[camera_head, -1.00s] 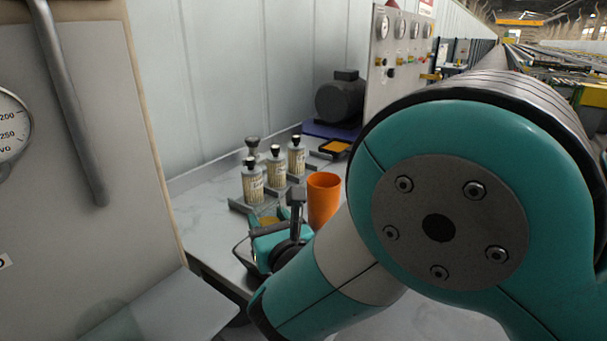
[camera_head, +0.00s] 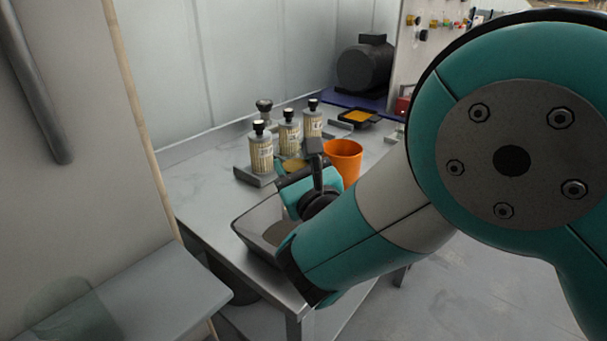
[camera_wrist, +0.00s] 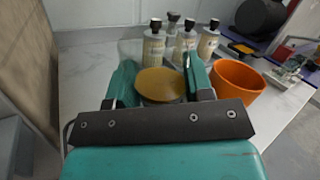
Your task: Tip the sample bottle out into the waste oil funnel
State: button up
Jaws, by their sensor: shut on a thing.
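My gripper (camera_wrist: 160,88) is shut on a round, amber-topped thing (camera_wrist: 160,84), which seems to be the sample bottle. Only its upper part shows in the wrist view; the palm hides the rest. In the head view a bit of amber (camera_head: 294,165) shows behind my gripper, over the table. An orange, open-topped tapered vessel (camera_head: 343,160) stands just right of my gripper and may be the waste oil funnel. It also shows right of the fingers in the wrist view (camera_wrist: 238,84). I see no liquid falling.
Several labelled bottles with dark caps (camera_head: 261,155) stand on the table behind my gripper. A grey open tray (camera_head: 262,222) lies at the front edge. A dark motor (camera_head: 365,68) and a black tray with amber contents (camera_head: 358,116) are farther back. The left tabletop is clear.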

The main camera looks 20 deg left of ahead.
jog(key=n+b, duration=0.1)
jog(key=n+y+b, duration=0.1)
jog(key=f+n+y+b, duration=0.1)
jog(key=n, duration=0.1)
jog(key=shift+w+d, duration=0.15)
jog(key=shift+w, duration=0.25)
jog(key=n+y, duration=0.2)
jog(key=n, duration=0.1)
jog(key=r+n+g+y+b, duration=0.1)
jog(key=n+y, duration=0.1)
jog(key=n, duration=0.2)
jog(key=shift+w+r+g, duration=0.1)
jog(key=shift+g, duration=0.2)
jog(key=shift+r+n+g+y, duration=0.25)
jog(key=shift+n+g+y, duration=0.35)
jog(key=shift+n, duration=0.8)
jog(key=shift+d, duration=0.1)
dwell(1.2)
